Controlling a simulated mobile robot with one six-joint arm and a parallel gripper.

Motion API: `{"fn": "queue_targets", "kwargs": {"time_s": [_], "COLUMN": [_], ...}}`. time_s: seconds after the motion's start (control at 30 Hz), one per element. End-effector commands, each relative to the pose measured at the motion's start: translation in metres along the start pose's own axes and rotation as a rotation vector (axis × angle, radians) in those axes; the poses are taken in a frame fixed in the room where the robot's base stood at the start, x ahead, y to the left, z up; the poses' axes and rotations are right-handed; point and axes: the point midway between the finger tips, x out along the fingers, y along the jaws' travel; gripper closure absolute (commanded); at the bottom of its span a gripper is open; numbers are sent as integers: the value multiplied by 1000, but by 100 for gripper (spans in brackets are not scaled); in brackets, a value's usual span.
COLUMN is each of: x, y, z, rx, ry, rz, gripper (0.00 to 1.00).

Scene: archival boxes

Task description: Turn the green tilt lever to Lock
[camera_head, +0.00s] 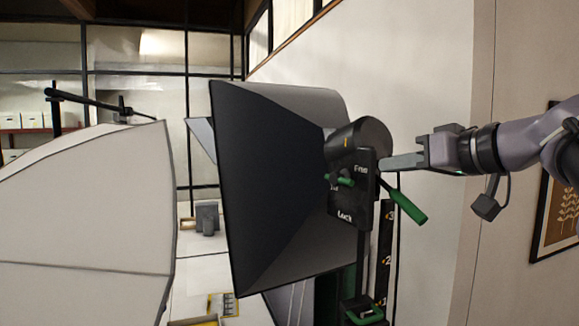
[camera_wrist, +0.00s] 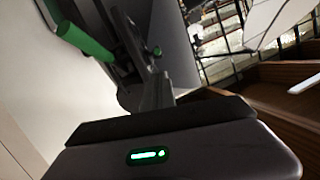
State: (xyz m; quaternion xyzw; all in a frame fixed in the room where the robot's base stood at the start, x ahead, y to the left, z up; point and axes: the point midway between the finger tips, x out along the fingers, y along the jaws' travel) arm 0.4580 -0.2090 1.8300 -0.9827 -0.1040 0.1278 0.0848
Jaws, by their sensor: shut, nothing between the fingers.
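The green tilt lever (camera_head: 408,206) sticks out to the lower right from a black plate (camera_head: 352,190) marked "Free" at the top and "Lock" at the bottom. The plate is on the side of a dark softbox lamp head (camera_head: 270,180). My gripper (camera_head: 386,164) is shut and empty, its tip beside the plate's upper right edge, just above the lever. Whether it touches the plate is unclear. In the wrist view the lever's green handle (camera_wrist: 84,41) is at the upper left, and my shut fingers (camera_wrist: 157,92) point up near the dark plate.
A smaller green-handled knob (camera_head: 340,180) is on the plate's left side. Below is a black stand column with number marks (camera_head: 386,250) and another green handle (camera_head: 364,316). A large white umbrella diffuser (camera_head: 90,210) stands at left. A framed picture (camera_head: 558,200) hangs at right.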

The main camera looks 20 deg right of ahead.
Motion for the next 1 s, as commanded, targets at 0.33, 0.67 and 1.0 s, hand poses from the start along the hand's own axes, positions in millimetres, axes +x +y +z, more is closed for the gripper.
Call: {"fn": "queue_targets", "kwargs": {"time_s": [0.33, 0.67, 1.0], "x": [60, 98, 99], "y": [-1, 0, 0], "z": [-2, 0, 1], "rx": [3, 1, 1], "ry": [-4, -1, -1], "rz": [-3, 0, 1], "gripper": [100, 100, 100]}}
